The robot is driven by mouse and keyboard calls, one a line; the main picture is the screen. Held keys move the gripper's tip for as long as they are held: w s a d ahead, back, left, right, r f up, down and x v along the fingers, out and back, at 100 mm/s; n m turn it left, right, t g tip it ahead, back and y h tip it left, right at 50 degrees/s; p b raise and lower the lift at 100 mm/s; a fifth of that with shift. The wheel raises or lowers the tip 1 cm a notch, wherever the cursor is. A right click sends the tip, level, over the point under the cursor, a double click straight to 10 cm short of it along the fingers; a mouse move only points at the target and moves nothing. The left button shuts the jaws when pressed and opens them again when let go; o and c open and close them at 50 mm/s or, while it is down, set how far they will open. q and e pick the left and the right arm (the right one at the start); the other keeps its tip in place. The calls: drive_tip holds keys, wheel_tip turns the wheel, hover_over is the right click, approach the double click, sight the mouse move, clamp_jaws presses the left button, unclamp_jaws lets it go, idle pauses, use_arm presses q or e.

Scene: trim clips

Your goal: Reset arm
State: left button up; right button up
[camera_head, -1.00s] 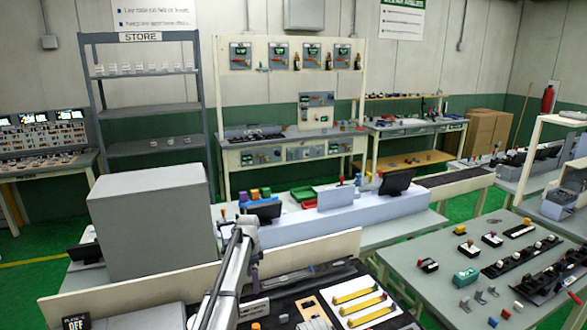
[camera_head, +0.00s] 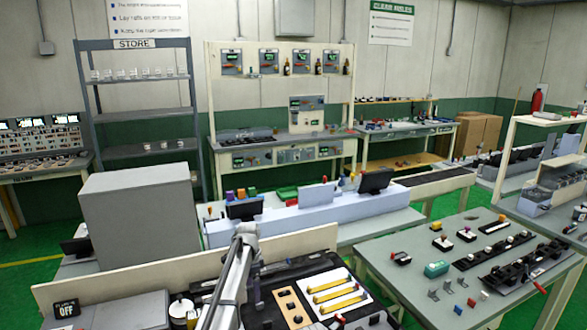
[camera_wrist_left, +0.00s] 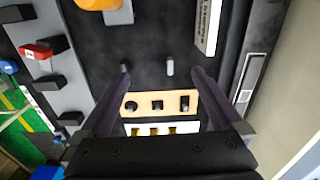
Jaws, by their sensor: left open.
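My left arm (camera_head: 232,275) rises from the bottom of the head view; its gripper is hard to make out there. In the left wrist view my left gripper (camera_wrist_left: 160,72) is open, its two dark fingers spread over a black work surface (camera_wrist_left: 148,45). No object is gripped. In the head view the tan board (camera_head: 280,295) and the white tray (camera_head: 323,282) lie right of my arm. My right gripper is not in view.
A pale panel (camera_head: 130,275) stands behind the work surface. A large grey box (camera_head: 138,225) is beyond it at left. A green-grey table (camera_head: 395,275) with clips and dark rails is at right. A red block (camera_wrist_left: 37,51) sits at left in the wrist view.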

use_arm(q)
drive_tip(key=s+d+n, duration=0.1)
drive_tip(key=s+d, duration=0.1)
drive_tip(key=s, duration=0.4)
drive_tip(key=s+d+n, duration=0.2)
drive_tip(key=s, duration=0.4)
drive_tip(key=s+d+f+n, duration=0.1)
drive_tip(key=s+d, duration=0.1)
drive_tip(key=s, duration=0.5)
drive_tip(key=shift+s+y+b, duration=0.1)
drive_tip(key=shift+y+b, duration=0.2)
drive_tip(key=s+d+n, duration=0.1)
drive_tip(key=s+n, duration=0.4)
drive_tip(key=s, duration=1.4)
drive_tip(key=shift+s+d+f+y+b, duration=0.15)
drive_tip(key=shift+s+d+y+b, duration=0.1)
drive_tip(key=shift+d+y+b, duration=0.05)
